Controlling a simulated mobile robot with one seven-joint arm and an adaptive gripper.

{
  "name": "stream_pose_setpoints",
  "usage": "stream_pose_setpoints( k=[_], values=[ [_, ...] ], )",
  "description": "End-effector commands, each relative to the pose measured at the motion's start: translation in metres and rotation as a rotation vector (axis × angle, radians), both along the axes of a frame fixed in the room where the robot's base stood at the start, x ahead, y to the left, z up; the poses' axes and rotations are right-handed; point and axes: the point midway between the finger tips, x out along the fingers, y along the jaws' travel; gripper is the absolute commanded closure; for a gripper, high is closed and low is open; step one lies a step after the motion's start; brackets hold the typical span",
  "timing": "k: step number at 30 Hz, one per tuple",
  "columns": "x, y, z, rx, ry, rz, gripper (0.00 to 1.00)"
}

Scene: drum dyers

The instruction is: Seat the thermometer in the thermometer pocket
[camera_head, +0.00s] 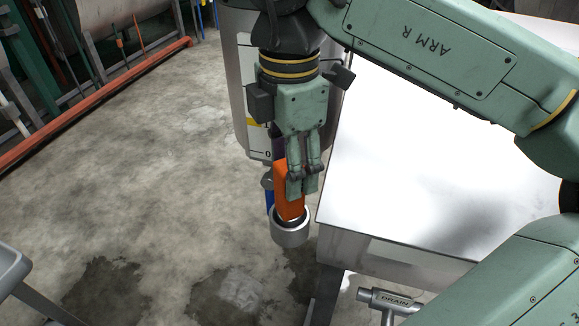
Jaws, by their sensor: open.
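The thermometer appears to be the orange block-shaped piece (283,181). It stands roughly upright, and its lower end is inside the rim of a round metal cup (291,232), which looks like the thermometer pocket. How deep it sits inside the cup is hidden. My gripper (302,181) points down with its fingers at the orange piece, partly covering its right side. The fingers are open. I cannot tell whether they touch it.
A bright metal table or tank top (430,170) lies just right of the cup. A steel drum (241,85) stands behind my gripper. A blue part (269,198) is beside the orange piece. A pipe marked DRAIN (393,300) is at lower right. The stained floor at left is open.

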Motion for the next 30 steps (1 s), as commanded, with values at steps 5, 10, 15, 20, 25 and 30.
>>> stream_pose_setpoints(
  k=[5, 10, 15, 20, 25, 30],
  values=[
    [0.0, 0.0, 0.047, -0.001, 0.0, -0.001, 0.49],
    [0.0, 0.0, 0.069, 0.0, 0.0, -0.001, 0.49],
    [0.0, 0.0, 0.077, 0.0, 0.0, 0.0, 0.49],
    [0.0, 0.0, 0.076, 0.0, 0.001, 0.001, 0.49],
    [0.0, 0.0, 0.076, 0.0, 0.001, 0.001, 0.49],
    [0.0, 0.0, 0.076, 0.0, 0.001, 0.001, 0.49]
  ],
)
